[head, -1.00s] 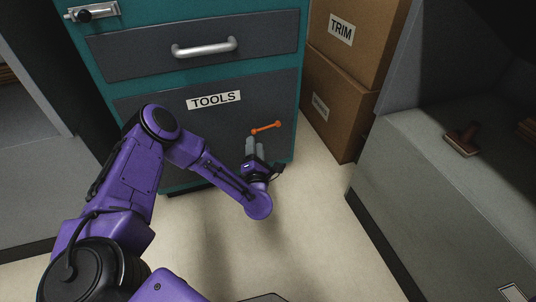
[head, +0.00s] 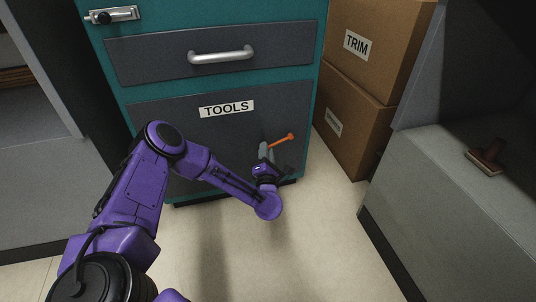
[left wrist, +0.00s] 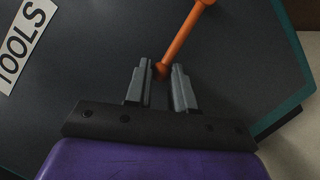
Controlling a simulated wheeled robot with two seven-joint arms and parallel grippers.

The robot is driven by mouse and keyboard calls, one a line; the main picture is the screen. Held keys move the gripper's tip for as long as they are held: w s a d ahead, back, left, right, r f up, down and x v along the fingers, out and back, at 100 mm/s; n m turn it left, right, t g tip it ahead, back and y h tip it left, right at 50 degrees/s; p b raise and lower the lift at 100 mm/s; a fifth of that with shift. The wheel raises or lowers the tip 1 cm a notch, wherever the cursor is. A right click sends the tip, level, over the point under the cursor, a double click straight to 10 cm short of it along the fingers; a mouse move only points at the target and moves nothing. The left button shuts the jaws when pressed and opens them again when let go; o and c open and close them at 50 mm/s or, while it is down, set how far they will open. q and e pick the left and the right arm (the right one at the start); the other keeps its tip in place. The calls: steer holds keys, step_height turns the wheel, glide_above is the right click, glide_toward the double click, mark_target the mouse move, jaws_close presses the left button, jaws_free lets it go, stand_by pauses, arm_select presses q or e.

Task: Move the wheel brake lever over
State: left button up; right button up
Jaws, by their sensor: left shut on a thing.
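The wheel brake lever (head: 282,140) is a thin orange bar low on the right of the teal cabinet's (head: 311,70) dark front. It slants up to the right. My left gripper (head: 265,150) is at the lever's lower left end. In the left wrist view, the lever (left wrist: 182,42) runs from the top edge down to a rounded end between the grey fingers of my left gripper (left wrist: 163,68). The gripper is shut on this end. The lever's upper end is cut off in that view. My right gripper is not in view.
A TOOLS label (head: 226,108) and a drawer handle (head: 221,56) are on the cabinet front. Two cardboard boxes (head: 345,125) stand close on its right. A grey counter (head: 440,200) with a brown stamp (head: 487,157) is further right. The floor in front is clear.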

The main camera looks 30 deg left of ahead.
arm_select(q)
steer(key=shift+w+d+f, duration=0.15)
steer(key=shift+d+f, duration=0.1)
arm_select(e)
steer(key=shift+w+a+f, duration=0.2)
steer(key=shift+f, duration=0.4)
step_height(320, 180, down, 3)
steer(key=b, duration=0.2)
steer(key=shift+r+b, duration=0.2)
steer(key=shift+b, duration=0.2)
arm_select(q)
steer(key=shift+w+d+f, duration=0.2)
steer(key=shift+f, duration=0.45)
steer(key=shift+w+d+f, duration=0.15)
steer(key=shift+w+f, duration=0.05)
steer(key=shift+f, duration=0.4)
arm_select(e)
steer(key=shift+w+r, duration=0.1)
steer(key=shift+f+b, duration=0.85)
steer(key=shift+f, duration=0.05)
arm_select(q)
steer(key=shift+w+d+f+b, duration=0.25)
steer(key=shift+w+f, duration=0.1)
steer(key=shift+f, duration=0.2)
steer(key=shift+w+d+f+b, duration=0.2)
steer(key=shift+w+f, duration=0.1)
steer(key=shift+f, duration=0.2)
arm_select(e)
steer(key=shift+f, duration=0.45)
